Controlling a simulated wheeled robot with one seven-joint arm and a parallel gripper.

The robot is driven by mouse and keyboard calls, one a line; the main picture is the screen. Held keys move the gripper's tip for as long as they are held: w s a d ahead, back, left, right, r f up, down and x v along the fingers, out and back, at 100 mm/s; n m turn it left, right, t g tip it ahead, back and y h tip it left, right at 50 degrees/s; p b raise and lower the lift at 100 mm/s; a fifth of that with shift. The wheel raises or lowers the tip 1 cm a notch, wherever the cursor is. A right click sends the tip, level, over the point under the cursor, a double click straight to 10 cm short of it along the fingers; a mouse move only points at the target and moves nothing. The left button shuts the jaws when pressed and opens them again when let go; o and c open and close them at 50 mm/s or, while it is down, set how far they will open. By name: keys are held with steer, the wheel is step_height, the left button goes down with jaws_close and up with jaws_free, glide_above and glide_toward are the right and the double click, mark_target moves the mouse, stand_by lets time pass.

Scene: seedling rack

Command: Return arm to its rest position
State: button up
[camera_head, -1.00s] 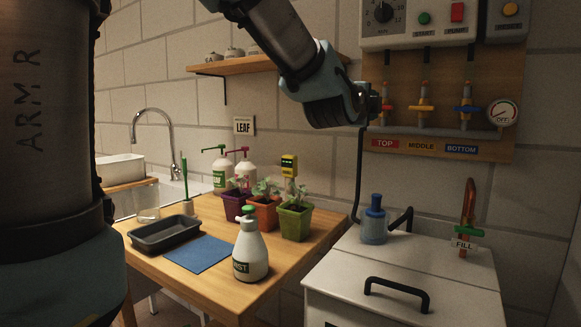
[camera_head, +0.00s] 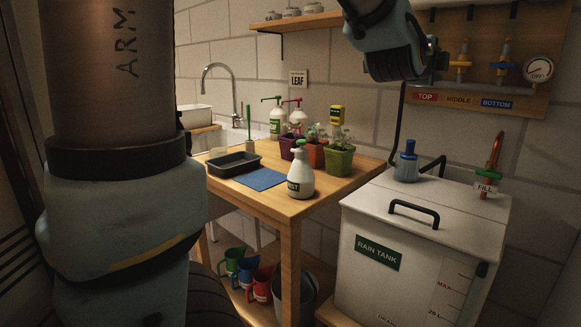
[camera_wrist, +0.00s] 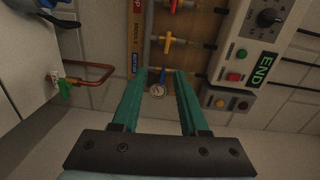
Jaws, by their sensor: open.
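My gripper (camera_wrist: 157,90) shows in the wrist view as two green fingers set apart on a dark mount. It is open, with nothing between the fingers. The gripper fingers cannot be made out there. A large part of my arm (camera_head: 115,180) fills the left side of the head view.
A wooden table (camera_head: 290,207) holds a white spray bottle (camera_head: 300,176), a dark tray (camera_head: 234,166), a blue mat (camera_head: 258,179) and potted seedlings (camera_head: 338,160). A white rain tank (camera_head: 375,285) stands at right. Coloured jugs (camera_head: 262,283) are on the low shelf. A wall shelf (camera_head: 300,22) is above.

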steer(key=w+a+f+n+g+y+p, duration=0.2)
steer(key=a+f+n+g+y+p, duration=0.45)
steer(key=a+f+n, duration=1)
steer(key=s+a+f+n+g+y, duration=0.2)
steer(key=s+a+f+n, duration=0.2)
steer(key=a, duration=0.5)
steer(key=s+a+f+n+g+y, duration=0.3)
steer(key=s+a+f+n, duration=0.1)
steer(key=s+a, duration=0.4)
steer(key=a+f, duration=0.1)
steer(key=a, duration=0.1)
steer(key=shift+s+a+f+p, duration=0.2)
steer(key=shift+a+f+p, duration=0.1)
steer(key=shift+f, duration=0.05)
steer(key=shift+c, duration=0.4)
